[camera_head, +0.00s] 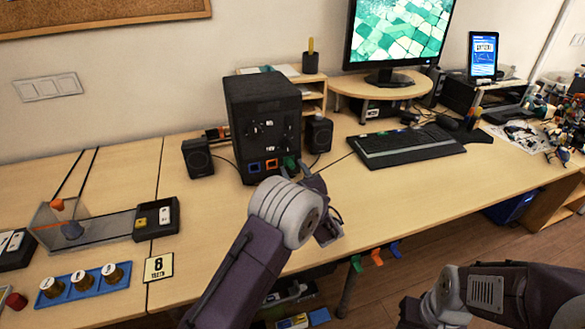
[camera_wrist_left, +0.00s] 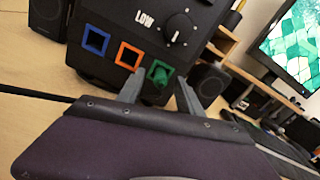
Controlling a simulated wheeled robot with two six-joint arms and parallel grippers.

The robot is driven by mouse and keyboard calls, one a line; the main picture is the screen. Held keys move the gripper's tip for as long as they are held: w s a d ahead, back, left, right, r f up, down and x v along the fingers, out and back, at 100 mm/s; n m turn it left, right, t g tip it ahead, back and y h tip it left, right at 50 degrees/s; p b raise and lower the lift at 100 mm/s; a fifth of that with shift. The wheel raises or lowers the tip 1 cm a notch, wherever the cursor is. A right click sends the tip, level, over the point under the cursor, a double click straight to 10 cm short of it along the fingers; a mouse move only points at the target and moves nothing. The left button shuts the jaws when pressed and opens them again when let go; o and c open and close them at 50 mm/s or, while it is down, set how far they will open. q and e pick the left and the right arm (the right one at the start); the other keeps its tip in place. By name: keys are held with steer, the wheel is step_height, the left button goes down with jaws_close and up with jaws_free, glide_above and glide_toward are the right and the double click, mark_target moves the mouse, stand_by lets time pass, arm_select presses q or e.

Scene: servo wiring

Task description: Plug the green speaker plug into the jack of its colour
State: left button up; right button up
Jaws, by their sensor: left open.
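A black box (camera_head: 262,115) stands at the wall side of the desk. Low on its front are a blue jack (camera_wrist_left: 95,40), an orange jack (camera_wrist_left: 128,55) and a green jack (camera_wrist_left: 152,65). The green plug (camera_wrist_left: 160,75) shows at the green jack and appears to sit in it; how deep it sits is unclear. My left gripper (camera_head: 297,167) is in front of the green jack. In the left wrist view its two fingers (camera_wrist_left: 160,93) are open, one on either side below the plug, with nothing visible between them. My right arm is at the lower right; its fingers do not show.
Small black speakers (camera_head: 198,157) flank the box. A keyboard (camera_head: 405,145) and monitor are to the right. Green, orange and blue pieces (camera_head: 376,257) hang at the desk's front edge. A blue tray (camera_head: 84,285) and a number card (camera_head: 158,267) lie at the left.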

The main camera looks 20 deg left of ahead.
arm_select(q)
steer(key=v, duration=0.8)
steer(key=shift+p, duration=0.4)
